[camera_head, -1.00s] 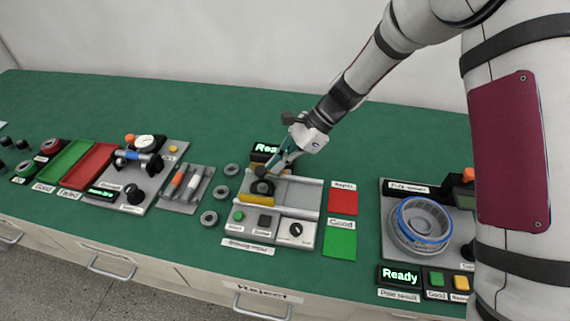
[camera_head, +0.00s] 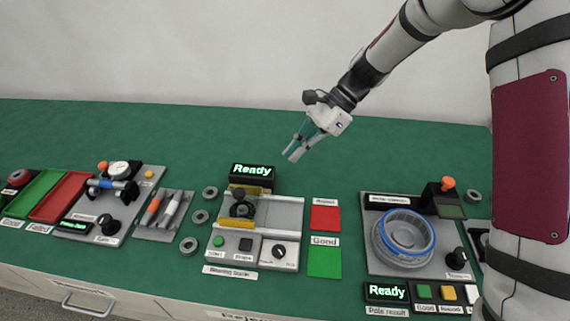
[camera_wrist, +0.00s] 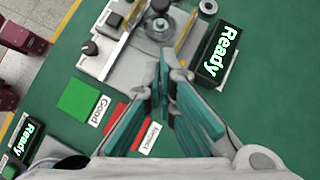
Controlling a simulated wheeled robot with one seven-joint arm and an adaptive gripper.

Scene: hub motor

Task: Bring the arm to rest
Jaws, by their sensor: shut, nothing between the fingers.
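My gripper (camera_head: 292,155) is raised above the green table, behind and to the right of the bearing station (camera_head: 262,222). Its teal fingers are together with nothing between them. In the wrist view my gripper (camera_wrist: 163,62) points down past the station, and its fingers look close together. The station holds a dark round part between yellow jaws, apart from my gripper. The station's display (camera_head: 252,171) reads "Ready".
To the right are a red pad (camera_head: 325,218), a green pad (camera_head: 324,262) and a test station with a blue-rimmed ring (camera_head: 405,235). Loose grey rings (camera_head: 200,217) and a measuring station (camera_head: 105,205) lie left. The back of the table (camera_head: 180,125) is clear.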

